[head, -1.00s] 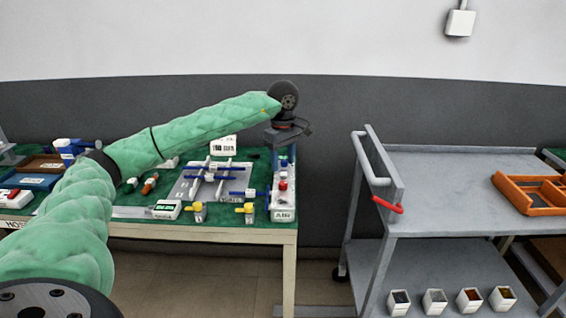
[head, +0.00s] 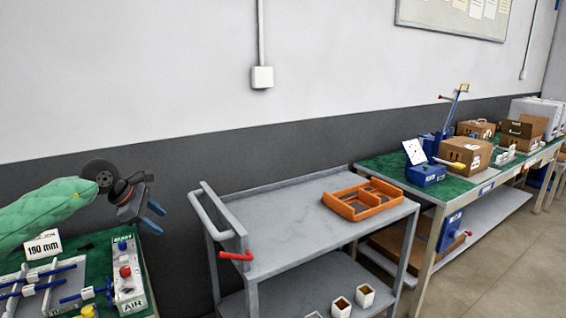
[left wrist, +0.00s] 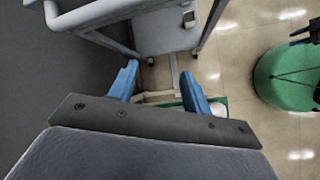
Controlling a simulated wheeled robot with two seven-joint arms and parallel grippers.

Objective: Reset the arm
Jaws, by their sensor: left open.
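My left arm, in a green quilted sleeve, comes in from the left of the head view. My left gripper (head: 153,216) is dark with blue fingers and hangs above the right end of the left green-topped bench. In the left wrist view its two blue fingers (left wrist: 160,92) stand apart with nothing between them. My right gripper does not show clearly enough in the head view to name.
A grey cart (head: 290,204) with a red-gripped handle stands right of the left bench (head: 98,262). It carries an orange tray (head: 349,214). Another bench (head: 391,172) holds cardboard boxes (head: 465,154) at right. A control box (head: 128,281) sits below my gripper.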

